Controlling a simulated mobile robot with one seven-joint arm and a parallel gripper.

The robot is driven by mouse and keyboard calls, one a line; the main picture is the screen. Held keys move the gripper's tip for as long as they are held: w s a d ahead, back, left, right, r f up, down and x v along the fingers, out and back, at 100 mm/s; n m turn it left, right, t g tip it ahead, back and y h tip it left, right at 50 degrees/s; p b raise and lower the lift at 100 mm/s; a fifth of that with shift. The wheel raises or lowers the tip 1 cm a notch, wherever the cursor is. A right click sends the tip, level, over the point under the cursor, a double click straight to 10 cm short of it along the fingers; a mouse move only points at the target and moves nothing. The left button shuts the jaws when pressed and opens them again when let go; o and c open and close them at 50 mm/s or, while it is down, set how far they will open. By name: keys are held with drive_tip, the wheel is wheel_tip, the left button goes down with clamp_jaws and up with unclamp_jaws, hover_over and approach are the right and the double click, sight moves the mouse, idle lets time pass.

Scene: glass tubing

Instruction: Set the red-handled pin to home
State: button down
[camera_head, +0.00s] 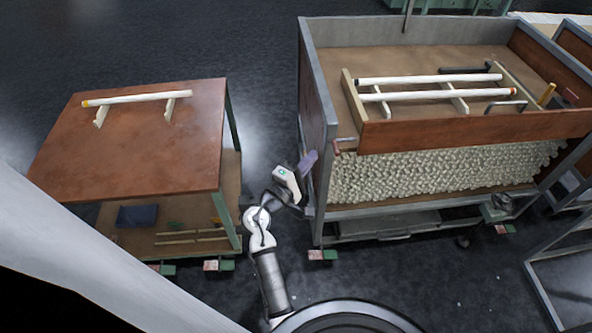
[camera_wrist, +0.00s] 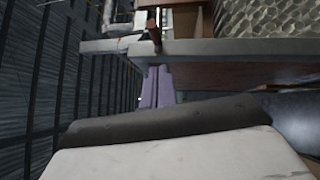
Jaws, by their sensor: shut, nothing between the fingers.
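The red-handled pin (camera_head: 345,145) sits at the front left corner of the right-hand cart, just below its wooden front board. In the wrist view a dark red handle (camera_wrist: 154,30) stands near a grey metal rail (camera_wrist: 210,47), beyond my fingertips. My gripper (camera_head: 309,158) is beside the cart's left front post, to the left of the pin and apart from it. In the wrist view my purple fingers (camera_wrist: 158,72) are together and empty, pointing toward the rail below the handle. The pin's shaft and its seat are too small to make out.
The right-hand cart (camera_head: 309,85) holds several white glass tubes (camera_head: 430,79) on wooden racks, with a pale honeycomb-like stack below. A brown-topped table (camera_head: 130,150) with one tube (camera_head: 137,97) stands at left. Dark floor lies between them.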

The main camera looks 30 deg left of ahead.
drive_tip(key=d, duration=0.1)
drive_tip(key=w+d, duration=0.1)
drive_tip(key=w+d+p, duration=0.1)
drive_tip(key=shift+d+r, duration=0.1)
drive_tip(key=shift+r, duration=0.25)
drive_tip(key=w+d, duration=0.1)
drive_tip(key=d, duration=0.1)
drive_tip(key=w+d+b, duration=0.1)
drive_tip(key=d, duration=0.1)
drive_tip(key=shift+w+d, duration=0.1)
drive_tip(key=shift+w, duration=0.25)
